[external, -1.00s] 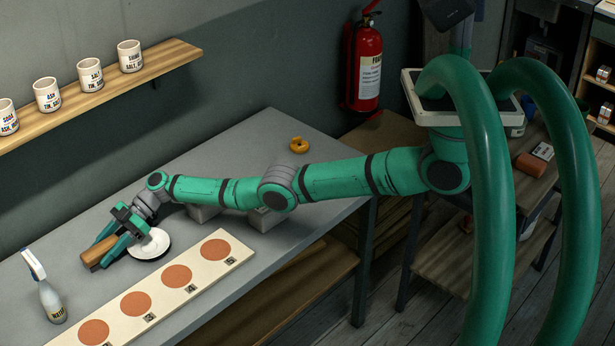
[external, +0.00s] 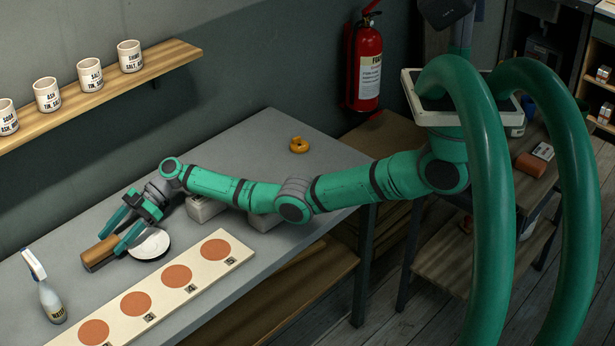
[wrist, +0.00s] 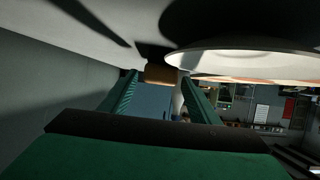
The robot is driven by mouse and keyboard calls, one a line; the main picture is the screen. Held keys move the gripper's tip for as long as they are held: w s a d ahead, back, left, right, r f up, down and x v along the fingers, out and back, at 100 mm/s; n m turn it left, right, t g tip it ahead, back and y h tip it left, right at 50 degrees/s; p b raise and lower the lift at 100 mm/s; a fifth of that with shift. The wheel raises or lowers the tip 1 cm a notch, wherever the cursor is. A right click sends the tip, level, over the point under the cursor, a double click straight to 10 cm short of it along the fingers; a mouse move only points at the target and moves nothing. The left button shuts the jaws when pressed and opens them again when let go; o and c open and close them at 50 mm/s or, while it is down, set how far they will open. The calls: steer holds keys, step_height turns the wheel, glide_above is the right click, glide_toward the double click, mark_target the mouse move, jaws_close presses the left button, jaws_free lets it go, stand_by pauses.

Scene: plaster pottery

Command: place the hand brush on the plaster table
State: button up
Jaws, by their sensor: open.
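The hand brush (external: 97,255), a brown wooden block shape in the external view, lies on the grey tabletop (external: 245,150) near a white round dish. Its brown end (wrist: 160,74) also shows in the wrist view, beyond and between my fingertips. My gripper (external: 112,244) is open, its two teal fingers spread and pointing at the brush, with the fingertips close to its near end. I cannot tell whether they touch it. Nothing is held between the fingers. The brush's bristles are not visible.
The white dish (external: 149,243) sits right beside the lower finger. A pale board with terracotta discs (external: 177,275) runs along the front edge. A spray bottle (external: 51,300) stands at left. Grey blocks (external: 203,208) lie under my arm.

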mark_target(103, 253)
steer(key=v, duration=0.5)
steer(key=shift+w+d+r, duration=0.1)
steer(key=shift+w+d, duration=0.05)
steer(key=shift+w, duration=0.05)
steer(key=shift+o, duration=0.4)
steer(key=shift+w+d+r, duration=0.25)
steer(key=shift+w+d, duration=0.1)
steer(key=shift+d, duration=0.05)
steer(key=shift+r, duration=0.15)
steer(key=shift+x, duration=5.35)
steer(key=c, duration=1.3)
